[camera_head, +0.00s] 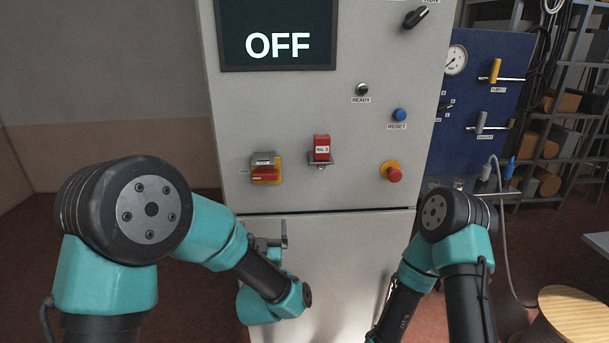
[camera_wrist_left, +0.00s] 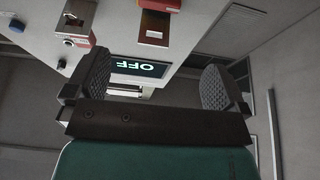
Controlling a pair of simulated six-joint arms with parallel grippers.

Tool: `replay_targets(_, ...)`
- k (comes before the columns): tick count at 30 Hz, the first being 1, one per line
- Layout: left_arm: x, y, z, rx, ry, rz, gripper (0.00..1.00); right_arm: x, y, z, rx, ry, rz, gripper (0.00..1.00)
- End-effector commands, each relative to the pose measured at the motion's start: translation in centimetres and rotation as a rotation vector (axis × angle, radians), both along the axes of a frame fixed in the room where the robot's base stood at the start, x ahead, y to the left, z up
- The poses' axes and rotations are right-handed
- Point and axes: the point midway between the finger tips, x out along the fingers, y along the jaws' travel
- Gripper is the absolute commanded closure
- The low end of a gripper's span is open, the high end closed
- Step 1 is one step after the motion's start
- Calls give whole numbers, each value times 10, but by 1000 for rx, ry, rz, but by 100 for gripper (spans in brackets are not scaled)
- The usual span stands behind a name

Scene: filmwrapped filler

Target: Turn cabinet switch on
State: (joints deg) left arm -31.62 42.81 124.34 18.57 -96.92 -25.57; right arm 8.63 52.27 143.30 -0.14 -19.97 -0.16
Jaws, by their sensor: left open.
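The cabinet (camera_head: 290,100) is a tall light-grey box with a dark display (camera_head: 277,45) that reads OFF. On its front at left is a red and yellow switch (camera_head: 265,168) with a grey top plate. It also shows, upside down, in the left wrist view (camera_wrist_left: 155,28). A black knob (camera_head: 415,17) is at the top right. My left gripper (camera_head: 276,238) is below the switch, in front of the lower door, apart from it. In the left wrist view its two fingers (camera_wrist_left: 152,84) are spread with nothing between them. My right gripper is out of sight.
A red block labelled No. 3 (camera_head: 321,150) sits right of the switch. A blue panel (camera_head: 480,75) and a round wooden top (camera_head: 577,315) are at right.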

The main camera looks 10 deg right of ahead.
Motion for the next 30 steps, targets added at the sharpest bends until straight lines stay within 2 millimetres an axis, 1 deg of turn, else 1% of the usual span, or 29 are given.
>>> replay_targets(2, -1, -1, 3, -2, -12, 5, 0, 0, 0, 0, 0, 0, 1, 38)
replay_targets(11, 0, -1, 3, -1, -10, 4, 0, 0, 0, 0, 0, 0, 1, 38)
replay_targets(16, 7, -1, 6, -2, -10, 4, 0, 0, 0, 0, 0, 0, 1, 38)
replay_targets(20, 21, -2, 11, -4, -11, 4, 0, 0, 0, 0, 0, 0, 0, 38)
replay_targets(30, 72, -6, 33, -4, -11, 4, 0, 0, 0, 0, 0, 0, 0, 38)
